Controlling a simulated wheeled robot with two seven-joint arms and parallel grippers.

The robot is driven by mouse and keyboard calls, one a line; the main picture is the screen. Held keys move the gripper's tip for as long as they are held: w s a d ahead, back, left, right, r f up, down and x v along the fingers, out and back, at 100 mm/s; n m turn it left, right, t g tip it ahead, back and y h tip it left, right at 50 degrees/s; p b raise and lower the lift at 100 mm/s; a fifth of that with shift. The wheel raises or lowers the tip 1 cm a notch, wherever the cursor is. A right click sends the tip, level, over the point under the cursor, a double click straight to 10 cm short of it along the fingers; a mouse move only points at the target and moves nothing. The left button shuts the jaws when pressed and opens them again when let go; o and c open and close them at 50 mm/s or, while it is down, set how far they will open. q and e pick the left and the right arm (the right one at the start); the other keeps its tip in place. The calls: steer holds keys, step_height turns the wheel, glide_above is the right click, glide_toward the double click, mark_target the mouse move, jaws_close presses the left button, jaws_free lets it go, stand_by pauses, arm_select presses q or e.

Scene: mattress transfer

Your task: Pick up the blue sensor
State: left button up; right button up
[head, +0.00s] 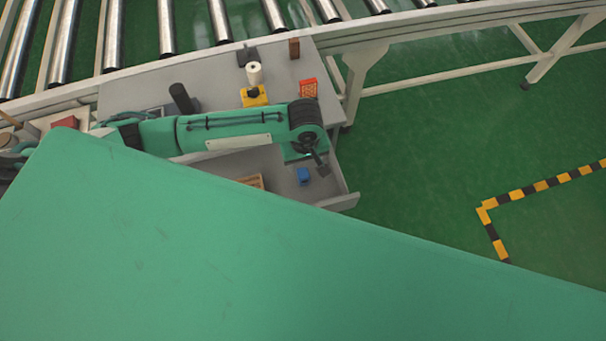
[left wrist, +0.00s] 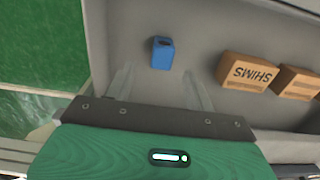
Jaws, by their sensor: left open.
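The blue sensor (head: 303,175) is a small blue block with a dark recess on top. It lies on the grey floor of an open drawer (head: 347,201), and it also shows in the left wrist view (left wrist: 162,55). My left gripper (head: 320,168) is over the drawer, just right of the sensor in the head view. In the left wrist view its two pale, see-through fingers (left wrist: 158,80) are spread apart with nothing between them. The sensor lies beyond the fingertips, between their lines and apart from them. My right gripper is not in view.
Cardboard boxes marked SHIMS (left wrist: 248,71) lie in the drawer right of the sensor in the left wrist view. The worktop above holds a yellow item (head: 254,96), a white roll (head: 254,73) and a red box (head: 308,88). A large green surface hides the lower left head view.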

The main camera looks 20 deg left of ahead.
mark_target(303, 173)
arm_select(q)
steer(key=shift+s+a+f+p, duration=0.1)
steer(key=shift+f+p, duration=0.1)
steer(key=shift+f, duration=1.45)
steer(key=shift+s+f+p, duration=0.1)
steer(key=shift+f+p, duration=0.1)
steer(key=shift+f, duration=1.45)
steer(key=c, duration=1)
steer(key=shift+c, duration=0.4)
steer(key=shift+r, duration=0.1)
